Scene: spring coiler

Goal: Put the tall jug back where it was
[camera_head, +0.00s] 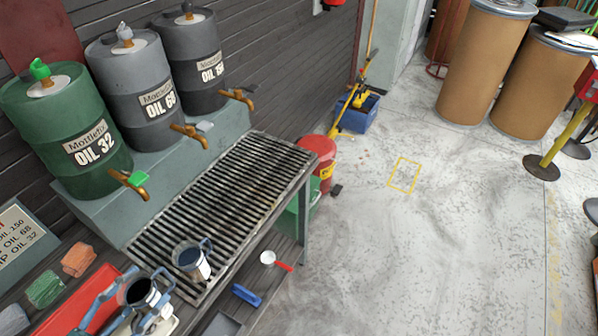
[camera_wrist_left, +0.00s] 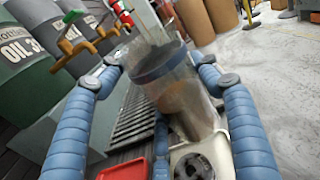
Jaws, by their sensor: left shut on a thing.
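My left gripper (camera_head: 137,294) is at the bottom left of the head view, with blue ribbed fingers. It is shut on a jug (camera_head: 142,292) with a dark opening, beside the drain grate and over the bench edge by the red tray. In the left wrist view the jug (camera_wrist_left: 168,88) is clear-walled with a grey-blue rim, between the two fingers (camera_wrist_left: 160,105). A second jug (camera_head: 191,260), with a blue handle, pale label and dark inside, stands on the near end of the grate (camera_head: 225,190). My right gripper is not in view.
A green drum (camera_head: 66,125) and two grey drums (camera_head: 130,85) with brass taps stand on a ledge behind the grate. A red tray (camera_head: 70,315), coloured cloths (camera_head: 78,259), a red-handled ladle (camera_head: 270,259) and a blue object (camera_head: 246,295) lie nearby. The grate's far part is clear.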

